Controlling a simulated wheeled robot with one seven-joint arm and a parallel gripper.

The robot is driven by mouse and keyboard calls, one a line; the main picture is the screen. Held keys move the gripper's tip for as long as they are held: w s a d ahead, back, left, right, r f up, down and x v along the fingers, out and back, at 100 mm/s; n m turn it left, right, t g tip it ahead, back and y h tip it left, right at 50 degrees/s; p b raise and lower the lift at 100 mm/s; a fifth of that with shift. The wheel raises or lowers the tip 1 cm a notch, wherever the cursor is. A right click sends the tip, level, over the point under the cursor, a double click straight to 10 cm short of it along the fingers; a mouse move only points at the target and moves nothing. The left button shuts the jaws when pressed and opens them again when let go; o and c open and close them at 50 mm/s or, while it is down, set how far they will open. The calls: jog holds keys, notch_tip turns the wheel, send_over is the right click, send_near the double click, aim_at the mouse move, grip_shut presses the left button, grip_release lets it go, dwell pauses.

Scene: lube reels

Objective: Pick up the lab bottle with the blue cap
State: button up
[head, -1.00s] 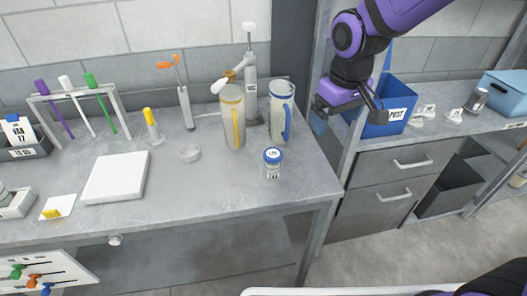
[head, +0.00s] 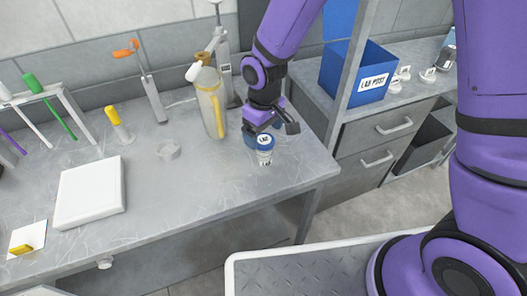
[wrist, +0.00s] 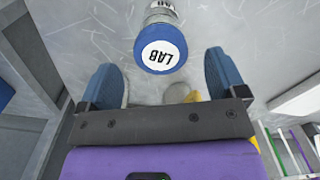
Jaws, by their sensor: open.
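The lab bottle (head: 264,155) is small and clear with a white label. Its blue cap has a white top marked LAB. It stands upright near the right end of the grey workbench. My gripper (head: 268,127) is just above and behind it in the head view, pointing down. In the wrist view the bottle's cap (wrist: 161,48) lies ahead of the gap between the two blue fingertips of my gripper (wrist: 165,80). The fingers are wide apart, with nothing gripped. The bottle's lower part is mostly hidden in the wrist view.
The blue-handled jug is hidden behind my arm. A blue bin (head: 357,75) is on the right-hand counter. The bench in front of the bottle is clear.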

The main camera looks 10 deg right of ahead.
aim_at(264, 139)
jog(key=shift+f, duration=2.7)
jog(key=c, duration=1.1)
jog(key=shift+o, duration=0.2)
jog(key=shift+r, duration=0.15)
